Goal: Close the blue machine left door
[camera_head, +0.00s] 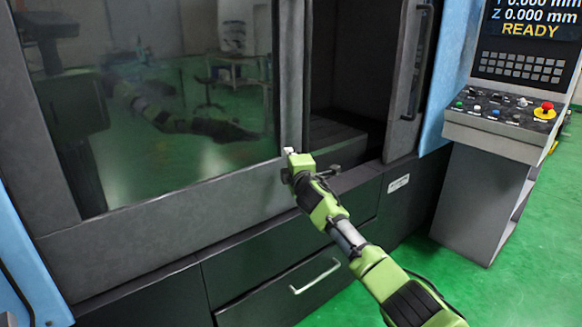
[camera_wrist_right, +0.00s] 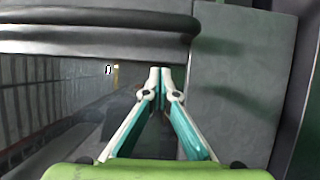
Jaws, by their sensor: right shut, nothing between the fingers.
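The left door (camera_head: 145,208) of the blue machine is a large grey panel with a dark reflective window (camera_head: 190,120). A dark open gap (camera_head: 345,85) lies between its right edge and the right door (camera_head: 404,90). My right gripper (camera_head: 290,152) is at the left door's lower right edge, beside the gap. In the right wrist view its fingers (camera_wrist_right: 160,72) are shut and empty, just below a dark rounded bar (camera_wrist_right: 90,28). Whether they touch the bar or the door, I cannot tell. My left gripper is not in view.
The right door has a vertical handle (camera_head: 417,60). A control console (camera_head: 500,125) with a red button stands at the right. Dark drawers (camera_head: 270,295), one with a silver handle (camera_head: 315,277), are below the doors. Green floor (camera_head: 455,285) is clear at the lower right.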

